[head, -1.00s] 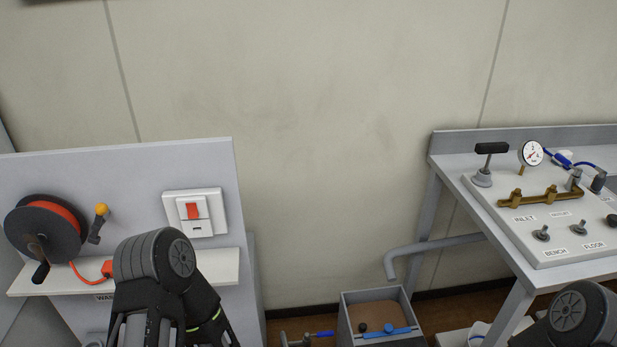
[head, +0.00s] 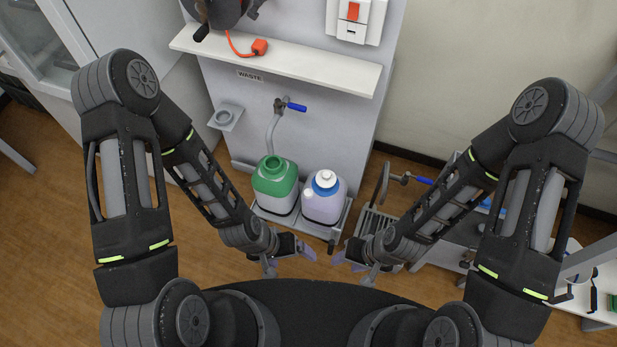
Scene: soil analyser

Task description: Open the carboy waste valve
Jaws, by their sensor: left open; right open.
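The waste valve has a blue lever handle (head: 296,107) on a grey pipe below the shelf, under the label "WASTE" (head: 250,76). The pipe (head: 271,132) bends down toward the green carboy (head: 275,183), whose mouth looks open. My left gripper (head: 292,263) is open and empty, low in front of the carboys. My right gripper (head: 354,262) is open and empty, to the right of the left one. Both are well apart from the valve.
A white shelf (head: 330,73) with an orange plug (head: 260,47) juts out above the valve. A grey cup holder (head: 226,117) is on the panel to the left. Another blue-handled valve (head: 423,181) is at right behind my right arm. Wooden floor (head: 215,274) is around the platform.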

